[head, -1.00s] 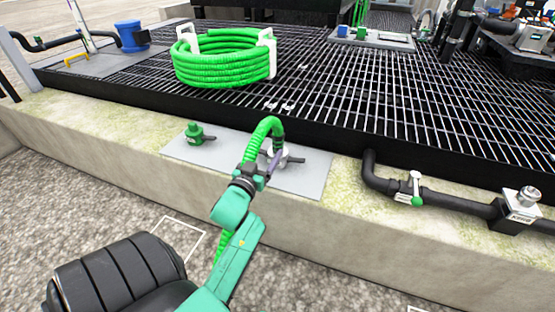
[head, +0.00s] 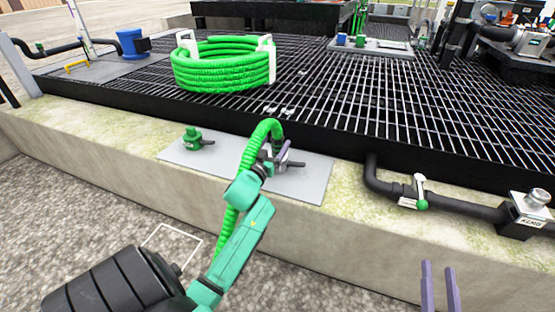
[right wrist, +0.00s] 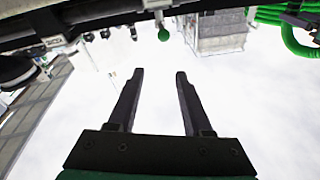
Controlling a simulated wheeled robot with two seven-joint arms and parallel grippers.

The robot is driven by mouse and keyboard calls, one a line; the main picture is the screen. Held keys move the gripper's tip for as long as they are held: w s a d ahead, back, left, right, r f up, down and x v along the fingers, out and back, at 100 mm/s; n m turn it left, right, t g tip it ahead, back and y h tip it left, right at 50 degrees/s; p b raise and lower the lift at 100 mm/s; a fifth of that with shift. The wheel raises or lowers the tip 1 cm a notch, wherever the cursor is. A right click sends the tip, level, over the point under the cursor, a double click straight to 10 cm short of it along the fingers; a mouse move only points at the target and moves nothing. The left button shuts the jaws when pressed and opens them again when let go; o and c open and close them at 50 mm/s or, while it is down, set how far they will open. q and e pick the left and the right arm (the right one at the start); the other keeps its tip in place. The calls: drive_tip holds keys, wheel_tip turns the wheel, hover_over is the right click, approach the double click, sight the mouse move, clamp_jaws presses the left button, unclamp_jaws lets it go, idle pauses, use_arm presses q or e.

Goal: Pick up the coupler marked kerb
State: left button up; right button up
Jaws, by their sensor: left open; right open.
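A metal coupler (head: 538,197) sits on a dark block at the right end of the black pipe; the white label (head: 530,221) below it reads KERB. My right gripper (head: 440,282) is in the lower right of the head view, open and empty, below and left of that block and apart from it. Its two fingers (right wrist: 160,100) stand apart in the right wrist view with nothing between them. My left gripper (head: 275,160) is open at the end of the bent green hose (head: 265,128), beside a fitting on the grey plate; its far finger is partly hidden.
A black pipe (head: 455,202) with a green-tipped valve handle (head: 421,192) runs along the concrete kerb (head: 330,228). A green capped fitting (head: 192,138) stands on the grey plate (head: 225,160). A coiled green hose (head: 222,65) lies on the black grating (head: 400,95).

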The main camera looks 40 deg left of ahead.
use_arm(q)
drive_tip(key=shift+b+x, duration=0.45)
drive_tip(key=shift+x, duration=0.35)
drive_tip(key=shift+b+x, duration=0.3)
drive_tip(key=shift+x, duration=0.5)
drive_tip(key=shift+f, duration=0.1)
clamp_jaws()
use_arm(e)
wheel_tip(320, 180, up, 16)
drive_tip(key=d+n+t+y, duration=0.1)
drive_tip(key=d+t, duration=0.1)
drive_tip(key=t, duration=0.3)
drive_tip(key=shift+w+r+y, duration=0.25)
drive_tip(key=shift+w+y, duration=0.15)
drive_tip(key=shift+w, duration=0.05)
